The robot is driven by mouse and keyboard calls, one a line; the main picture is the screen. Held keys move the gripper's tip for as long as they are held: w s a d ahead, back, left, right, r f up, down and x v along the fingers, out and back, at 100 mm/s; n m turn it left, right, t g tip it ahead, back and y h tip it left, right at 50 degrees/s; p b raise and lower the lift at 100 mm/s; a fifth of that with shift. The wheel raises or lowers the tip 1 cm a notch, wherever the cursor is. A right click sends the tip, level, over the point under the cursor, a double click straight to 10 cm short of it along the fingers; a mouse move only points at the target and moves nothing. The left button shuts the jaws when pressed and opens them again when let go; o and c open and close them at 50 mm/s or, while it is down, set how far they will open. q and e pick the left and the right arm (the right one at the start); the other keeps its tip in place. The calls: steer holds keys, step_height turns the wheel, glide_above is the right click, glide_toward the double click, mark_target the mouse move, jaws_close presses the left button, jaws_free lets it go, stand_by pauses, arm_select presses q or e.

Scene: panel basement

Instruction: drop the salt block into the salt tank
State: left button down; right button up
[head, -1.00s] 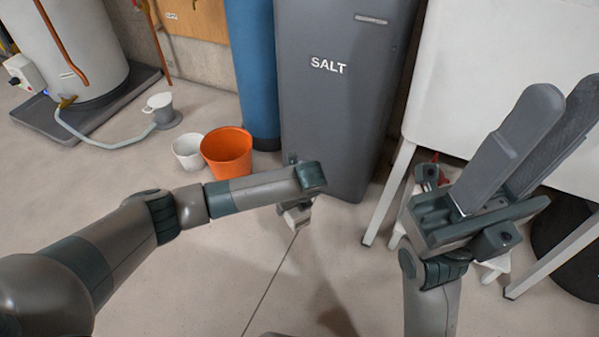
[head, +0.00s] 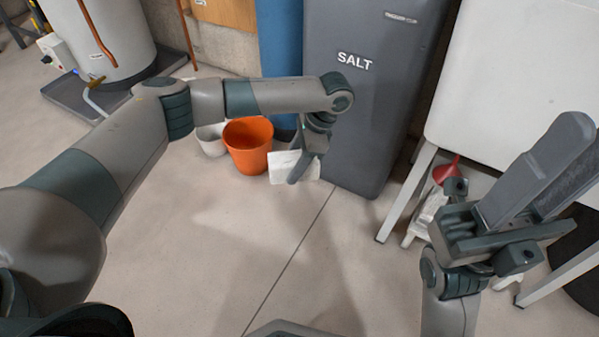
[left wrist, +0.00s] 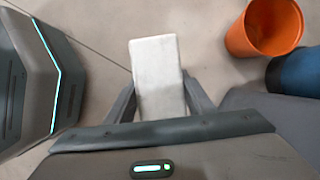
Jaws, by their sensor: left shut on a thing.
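The salt block (head: 281,164) is a flat white slab. My left gripper (head: 303,168) is shut on it and holds it above the floor, in front of the tank's lower left side. In the left wrist view the block (left wrist: 157,70) sticks out between both fingers of the gripper (left wrist: 160,98). The salt tank (head: 365,115) is a tall dark grey cabinet marked SALT; its top is out of view. My right gripper (head: 556,165) is empty, with its fingers apart and pointing up, at the right.
An orange bucket (head: 248,148) and a white bucket (head: 211,140) stand left of the tank. A blue cylinder (head: 279,50) is behind them. A white basin on legs (head: 500,85) stands right of the tank, with a red funnel (head: 447,170) under it. The front floor is clear.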

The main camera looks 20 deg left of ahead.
arm_select(q)
steer(key=s+a+r+n+g+h, duration=0.1)
steer(key=s+r+n+h, duration=0.1)
steer(key=r+n, duration=0.4)
steer(key=s+a+r+n+g+h+p, duration=0.1)
steer(key=s+a+r+n+h, duration=0.1)
steer(key=s+r+n, duration=0.2)
step_height(320, 180, up, 8)
steer(key=n, duration=0.3)
steer(key=shift+s+a+g, duration=0.25)
steer(key=shift+g, duration=0.05)
steer(key=shift+f, duration=0.1)
